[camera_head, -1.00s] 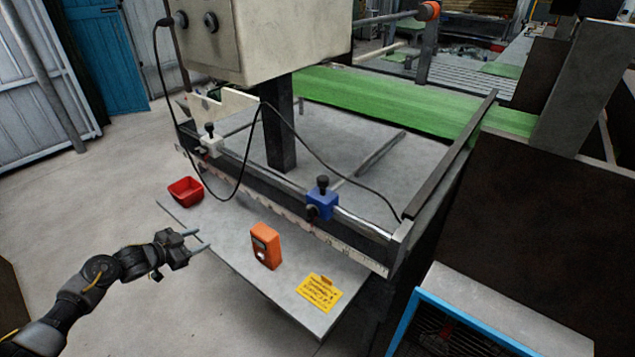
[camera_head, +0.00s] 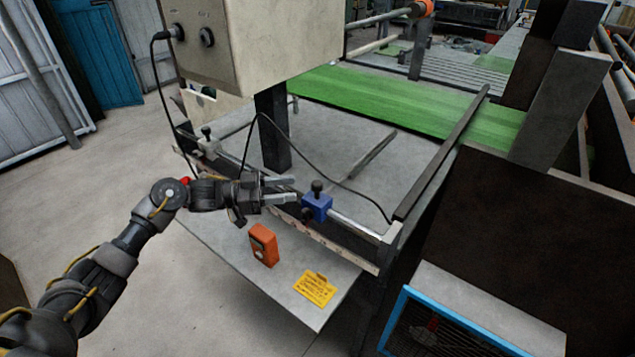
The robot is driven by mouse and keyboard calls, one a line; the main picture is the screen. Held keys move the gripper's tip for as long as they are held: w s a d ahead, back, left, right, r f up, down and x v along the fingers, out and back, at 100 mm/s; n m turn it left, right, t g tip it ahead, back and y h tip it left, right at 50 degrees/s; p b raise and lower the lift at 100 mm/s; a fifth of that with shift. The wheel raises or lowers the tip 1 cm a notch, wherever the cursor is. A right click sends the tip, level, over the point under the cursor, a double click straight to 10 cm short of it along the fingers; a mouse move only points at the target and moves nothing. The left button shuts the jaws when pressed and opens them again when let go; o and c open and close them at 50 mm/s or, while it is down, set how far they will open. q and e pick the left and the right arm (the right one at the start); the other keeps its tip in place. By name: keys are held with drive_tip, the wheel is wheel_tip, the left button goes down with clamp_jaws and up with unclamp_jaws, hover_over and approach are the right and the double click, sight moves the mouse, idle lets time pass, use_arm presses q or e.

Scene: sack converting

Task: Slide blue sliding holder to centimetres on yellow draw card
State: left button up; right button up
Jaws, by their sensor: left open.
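The blue sliding holder (camera_head: 317,206) with a dark knob on top sits on the rail (camera_head: 356,226) along the front of the machine, near the rail's right part. A pale ruler strip (camera_head: 345,257) runs below the rail. The yellow card (camera_head: 315,288) lies on the grey shelf at its right; its writing is too small to read. My left gripper (camera_head: 291,190) is open, its two fingers pointing right, just left of the blue holder and with a small visible gap to it. Nothing shows between the fingers. My right gripper is not in view.
An orange device (camera_head: 263,245) stands on the grey shelf (camera_head: 228,248) below my left gripper. A control box (camera_head: 255,35) overhangs above.

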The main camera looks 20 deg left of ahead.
sight(313, 183)
use_arm(q)
drive_tip(key=p+x, duration=0.2)
drive_tip(key=x, duration=0.5)
drive_tip(key=shift+w+d+r+p, duration=0.1)
drive_tip(key=shift+p, duration=0.2)
drive_tip(key=shift+w+d, duration=0.2)
drive_tip(key=shift+d, duration=0.25)
